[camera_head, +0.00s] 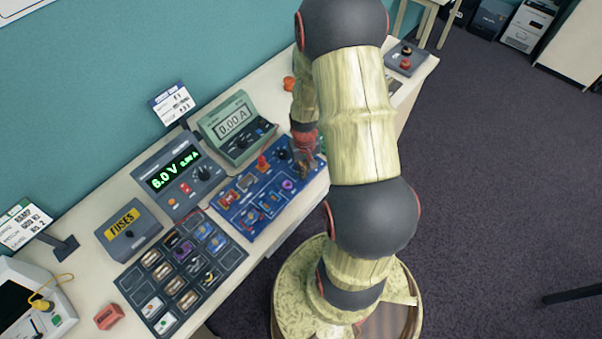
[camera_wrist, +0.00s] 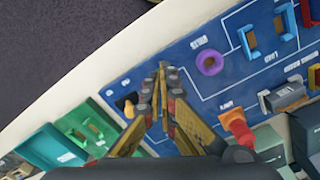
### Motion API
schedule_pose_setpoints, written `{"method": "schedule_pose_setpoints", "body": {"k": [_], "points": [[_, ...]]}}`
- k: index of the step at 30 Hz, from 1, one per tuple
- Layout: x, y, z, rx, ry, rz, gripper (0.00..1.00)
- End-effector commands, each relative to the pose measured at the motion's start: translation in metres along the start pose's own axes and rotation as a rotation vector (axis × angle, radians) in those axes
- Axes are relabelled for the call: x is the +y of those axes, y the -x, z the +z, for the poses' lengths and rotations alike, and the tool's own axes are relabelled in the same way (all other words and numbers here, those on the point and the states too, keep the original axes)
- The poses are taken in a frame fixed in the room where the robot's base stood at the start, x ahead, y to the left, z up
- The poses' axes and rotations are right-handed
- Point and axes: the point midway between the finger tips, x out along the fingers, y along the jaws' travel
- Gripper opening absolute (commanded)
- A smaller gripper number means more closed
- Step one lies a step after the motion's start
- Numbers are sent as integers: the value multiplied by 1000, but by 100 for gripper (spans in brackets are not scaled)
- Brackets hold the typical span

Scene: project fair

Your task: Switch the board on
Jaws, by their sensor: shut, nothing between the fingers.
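The blue circuit board (camera_head: 243,219) lies on the bench. In the wrist view the same board (camera_wrist: 205,98) carries a purple ring (camera_wrist: 212,62), a red-orange knob-like part (camera_wrist: 236,124) and several coloured holders. A small dark part with a yellowish tip (camera_wrist: 127,105) sits near the board's left end; I cannot tell whether it is a switch or how it is set. My gripper (camera_wrist: 162,70) is shut and empty, over the board between that part and the purple ring. In the head view my gripper (camera_head: 310,160) is at the board's right end and hides part of it.
A power supply (camera_head: 178,175) reads 6.0 V and 0.00 A. A meter (camera_head: 237,124) reads 0.00 A. A fuse box (camera_head: 128,229) and a dark parts tray (camera_head: 182,270) stand left of the board. A green piece (camera_wrist: 68,142) lies close beyond the board's end.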

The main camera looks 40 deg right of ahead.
Motion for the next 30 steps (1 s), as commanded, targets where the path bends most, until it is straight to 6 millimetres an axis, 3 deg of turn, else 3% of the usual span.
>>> {"method": "schedule_pose_setpoints", "body": {"k": [14, 30], "points": [[0, -3, 0, 0, 0, 0, 0], [0, 34, 0, 0, 0, 0, 0]]}}
